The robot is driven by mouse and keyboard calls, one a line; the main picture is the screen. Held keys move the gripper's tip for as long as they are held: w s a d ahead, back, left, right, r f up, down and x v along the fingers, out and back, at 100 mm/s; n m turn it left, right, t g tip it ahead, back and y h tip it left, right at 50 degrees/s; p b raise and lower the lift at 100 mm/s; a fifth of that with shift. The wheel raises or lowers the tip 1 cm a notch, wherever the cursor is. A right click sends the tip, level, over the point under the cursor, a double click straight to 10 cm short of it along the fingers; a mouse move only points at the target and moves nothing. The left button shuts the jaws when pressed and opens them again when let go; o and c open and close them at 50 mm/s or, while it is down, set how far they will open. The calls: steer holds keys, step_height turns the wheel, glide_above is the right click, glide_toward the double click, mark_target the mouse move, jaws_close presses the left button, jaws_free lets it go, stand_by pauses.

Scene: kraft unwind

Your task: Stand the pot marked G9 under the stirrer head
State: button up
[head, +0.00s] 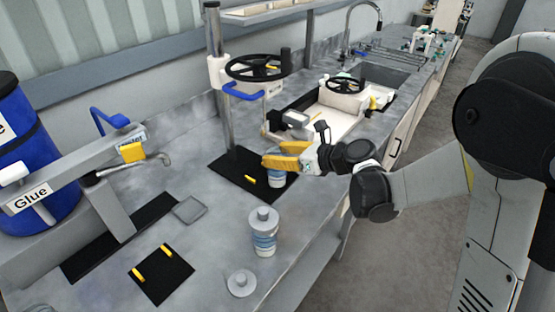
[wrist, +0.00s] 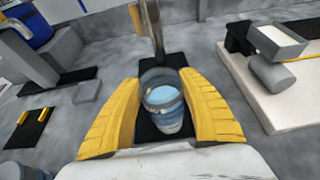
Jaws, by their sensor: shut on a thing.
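My gripper (head: 272,163) has its yellow fingers shut around a pot (head: 277,179) with a blue-and-white label. In the wrist view the pot (wrist: 164,103) sits upright between the two fingers (wrist: 160,110), its top looking open with blue inside. No G9 marking can be read. The pot is over the black mat (head: 225,163) at the foot of the stirrer's steel column (head: 228,115). I cannot tell whether its base touches the mat. The stirrer's black handwheel (head: 253,67) and blue handle (head: 243,92) are above; the stirrer head itself is not clear.
A lidded pot (head: 264,238) stands nearer on the bench, with a loose grey lid (head: 242,284) by it. A second black mat (head: 160,274) has yellow stops. A glue dispenser (head: 85,180) and blue drum (head: 30,150) are left; a white machine (head: 335,112) is behind.

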steer(key=shift+f, duration=0.1)
steer(key=shift+f, duration=0.15)
steer(key=o, duration=1.3)
steer(key=shift+o, duration=0.2)
